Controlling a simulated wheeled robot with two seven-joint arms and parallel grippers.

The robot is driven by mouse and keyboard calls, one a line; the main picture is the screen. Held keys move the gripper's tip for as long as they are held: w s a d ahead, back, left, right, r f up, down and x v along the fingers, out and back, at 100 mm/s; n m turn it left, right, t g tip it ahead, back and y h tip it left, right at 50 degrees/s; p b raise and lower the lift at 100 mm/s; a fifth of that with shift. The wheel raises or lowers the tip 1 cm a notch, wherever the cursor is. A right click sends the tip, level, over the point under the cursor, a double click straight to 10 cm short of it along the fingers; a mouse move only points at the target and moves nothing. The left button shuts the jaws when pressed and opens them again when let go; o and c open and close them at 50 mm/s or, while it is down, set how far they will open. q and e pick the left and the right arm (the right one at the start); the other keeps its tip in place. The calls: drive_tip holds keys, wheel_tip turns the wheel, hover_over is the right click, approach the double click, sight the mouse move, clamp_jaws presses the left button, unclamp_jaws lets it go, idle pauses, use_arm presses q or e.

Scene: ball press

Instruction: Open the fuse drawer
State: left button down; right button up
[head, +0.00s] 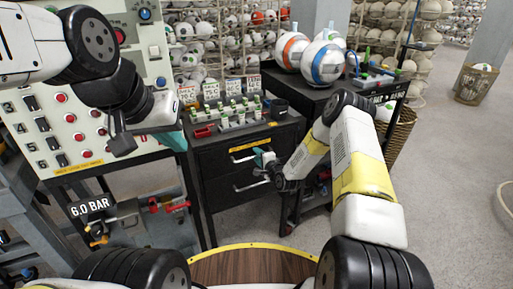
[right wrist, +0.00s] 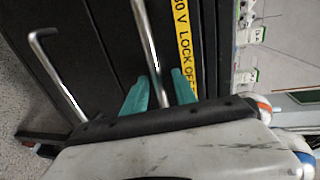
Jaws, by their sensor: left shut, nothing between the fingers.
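The dark drawer cabinet (head: 218,180) stands in the middle of the head view. Its top drawer is under a yellow label strip (head: 249,145), which also shows in the right wrist view (right wrist: 185,45), partly reading "V LOCK OFF". The drawers look closed. My right gripper (head: 263,158) is at the upper drawer's handle. In the right wrist view its teal fingers (right wrist: 160,92) are apart, with the metal bar handle (right wrist: 147,40) between them and a gap beside it. My left gripper (head: 176,140) is shut and empty, in front of the switch panel.
A lower bar handle (head: 250,185) lies below, also seen in the right wrist view (right wrist: 55,75). Fuses in racks (head: 238,112) stand on the cabinet top. A dark table (head: 310,100) with balls is at right. Grey floor (head: 440,190) is free at right.

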clamp_jaws()
idle(1.4)
